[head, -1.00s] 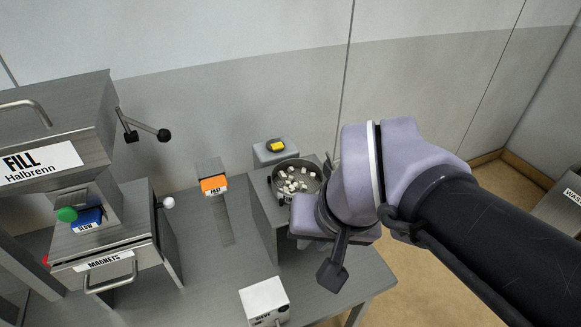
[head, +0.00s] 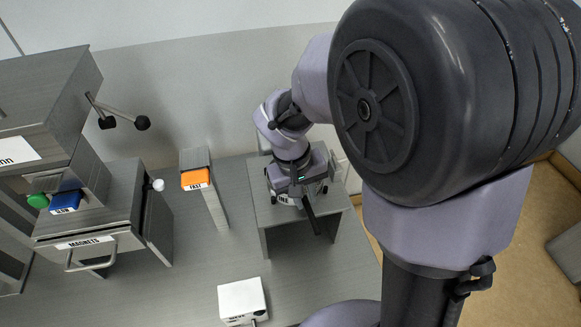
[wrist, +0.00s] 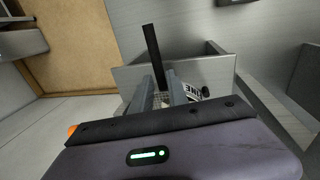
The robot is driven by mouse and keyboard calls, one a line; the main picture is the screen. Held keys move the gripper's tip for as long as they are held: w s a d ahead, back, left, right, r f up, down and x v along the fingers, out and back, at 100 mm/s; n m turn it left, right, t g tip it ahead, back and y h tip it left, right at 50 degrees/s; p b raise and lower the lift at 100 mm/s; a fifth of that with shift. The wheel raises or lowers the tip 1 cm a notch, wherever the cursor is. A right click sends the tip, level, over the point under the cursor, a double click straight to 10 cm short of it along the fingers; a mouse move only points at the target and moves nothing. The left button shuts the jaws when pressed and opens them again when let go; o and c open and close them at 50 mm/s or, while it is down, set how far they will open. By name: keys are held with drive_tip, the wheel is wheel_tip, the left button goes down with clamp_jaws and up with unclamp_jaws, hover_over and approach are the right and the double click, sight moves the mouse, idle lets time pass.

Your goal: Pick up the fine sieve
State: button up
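The fine sieve (head: 285,199) sits on a grey stand at the right of the table, mostly hidden under my gripper in the head view. In the wrist view, the sieve's white label (wrist: 196,92) ending in "INE" and a bit of mesh show beside and between the fingers. A dark bar (wrist: 150,50), seemingly its handle, runs away from between the fingertips. My gripper (wrist: 160,84) points down at the sieve, its two grey fingers one on each side of the bar's near end. I cannot tell whether they touch it.
The magnets drawer unit (head: 85,243) is at the left. The tabletop (head: 205,262) between is clear.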

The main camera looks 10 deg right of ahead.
sight(307, 204)
drive_tip(key=f, duration=0.2)
drive_tip(key=f+b, duration=0.1)
drive_tip(key=f, duration=0.1)
drive_tip(key=shift+d, duration=0.35)
drive_tip(key=shift+r, duration=0.15)
clamp_jaws()
idle(0.8)
